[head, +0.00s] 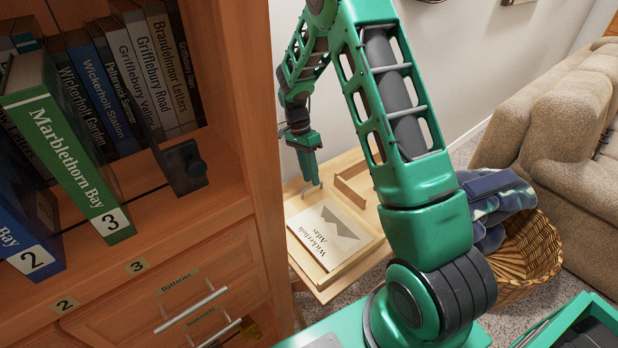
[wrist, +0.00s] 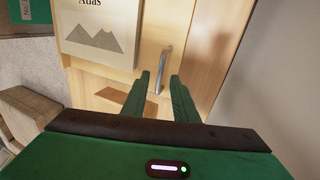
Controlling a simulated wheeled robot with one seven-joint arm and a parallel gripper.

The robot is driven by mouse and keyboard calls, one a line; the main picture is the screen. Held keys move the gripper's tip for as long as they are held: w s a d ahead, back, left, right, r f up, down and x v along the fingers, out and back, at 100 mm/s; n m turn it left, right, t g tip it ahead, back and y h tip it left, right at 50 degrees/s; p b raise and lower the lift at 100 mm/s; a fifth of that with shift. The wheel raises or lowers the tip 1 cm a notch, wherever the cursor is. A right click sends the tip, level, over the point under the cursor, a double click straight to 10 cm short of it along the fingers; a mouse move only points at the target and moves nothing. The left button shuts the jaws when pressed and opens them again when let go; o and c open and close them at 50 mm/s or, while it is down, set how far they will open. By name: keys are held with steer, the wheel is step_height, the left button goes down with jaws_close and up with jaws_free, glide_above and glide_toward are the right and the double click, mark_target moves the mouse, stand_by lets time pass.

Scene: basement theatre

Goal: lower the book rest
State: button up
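The book rest (head: 375,252) is a pale wooden board right of the bookcase in the head view, holding the Wickerholt Atlas (head: 328,234). How steeply it tilts is hard to tell. In the wrist view the atlas (wrist: 100,35) lies at the upper left on the pale wood (wrist: 152,42). A slim metal bar handle (wrist: 166,66) is beside the atlas. My gripper (head: 312,184) is at the far edge of the rest, pointing down. In the wrist view its two fingers (wrist: 160,78) are apart, with the handle's near end between them. Contact is not clear.
The bookcase (head: 228,110) with books and labelled drawers stands close on the left. A wicker basket (head: 528,250) with blue cloth (head: 492,200) and a beige sofa (head: 560,125) are on the right. A wall (head: 440,60) runs behind the rest.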

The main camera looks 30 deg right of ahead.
steer(key=v, duration=0.6)
steer(key=shift+w+r, duration=0.15)
steer(key=shift+r, duration=0.1)
steer(key=s+d+r+n+t, duration=0.1)
steer(key=s+d+r+n, duration=0.15)
steer(key=s+r, duration=0.6)
steer(key=s+d+r+n+t, duration=0.15)
steer(key=s+d+r, duration=0.25)
steer(key=s+r, duration=0.4)
steer(key=s+n+t+y, duration=0.1)
steer(key=s+n, duration=0.4)
steer(key=s, duration=1.6)
steer(key=shift+a, duration=0.4)
steer(key=shift+s, duration=0.1)
